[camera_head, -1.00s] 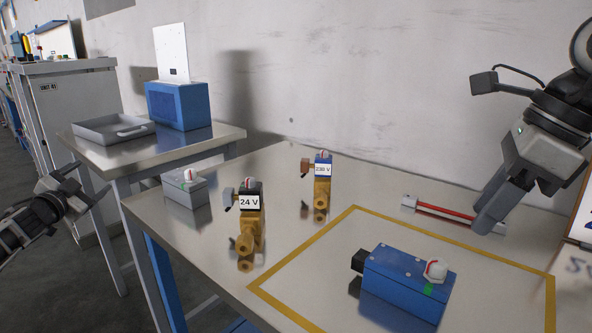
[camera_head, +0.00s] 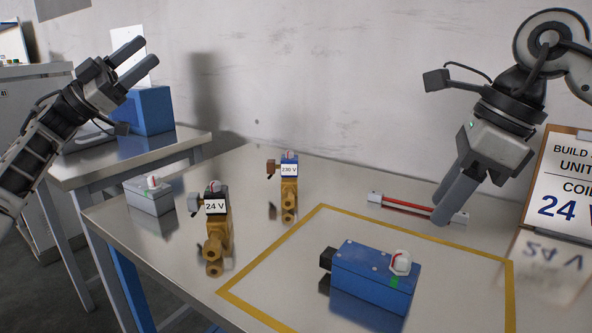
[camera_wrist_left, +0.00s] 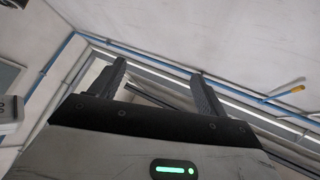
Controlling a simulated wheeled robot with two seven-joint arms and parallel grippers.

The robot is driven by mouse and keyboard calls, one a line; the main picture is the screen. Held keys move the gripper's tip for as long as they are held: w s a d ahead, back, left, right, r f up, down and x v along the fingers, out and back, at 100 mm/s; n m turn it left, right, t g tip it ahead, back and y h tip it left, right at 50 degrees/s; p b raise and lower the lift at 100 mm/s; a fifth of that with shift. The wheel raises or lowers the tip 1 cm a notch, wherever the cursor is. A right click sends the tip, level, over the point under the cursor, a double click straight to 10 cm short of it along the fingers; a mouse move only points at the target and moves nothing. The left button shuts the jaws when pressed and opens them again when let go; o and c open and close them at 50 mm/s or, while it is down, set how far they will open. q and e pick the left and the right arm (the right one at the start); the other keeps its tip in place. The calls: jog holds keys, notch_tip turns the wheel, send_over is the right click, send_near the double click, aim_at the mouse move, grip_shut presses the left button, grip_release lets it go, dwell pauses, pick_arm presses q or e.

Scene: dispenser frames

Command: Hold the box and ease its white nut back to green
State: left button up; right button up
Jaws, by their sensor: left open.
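A blue box (camera_head: 372,280) lies inside the yellow outline on the table, with a black block at its left end. A green patch (camera_head: 394,282) shows on the box just below the nut. My left gripper (camera_head: 147,51) is open and empty, raised at the upper left, far from the box. Its two spread fingers (camera_wrist_left: 158,85) also show in the left wrist view. My right gripper (camera_head: 439,209) points down above the table behind the box, apart from it. Its fingers overlap in view.
A grey box (camera_head: 150,198) with a white knob stands at the table's left edge. Brass valves labelled 24 V (camera_head: 217,222) and 230 V (camera_head: 289,185) stand left of the outline. A red bar (camera_head: 405,206) lies behind it. A sign (camera_head: 563,180) stands at the right.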

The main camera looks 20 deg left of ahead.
pick_arm(q)
jog(key=w+d+f+m+g+h, duration=0.1)
jog(key=w+d+f+m+g, duration=0.15)
jog(key=d+g, duration=0.65)
jog(key=m+g+y, duration=0.4)
jog(key=g+y, duration=0.2)
jog(key=y, duration=1.5)
send_over(347, 249)
notch_tip(347, 249, down, 14)
jog(key=shift+h, duration=0.3)
notch_tip(347, 249, down, 15)
jog(key=shift+f, duration=0.1)
jog(key=c, duration=1.2)
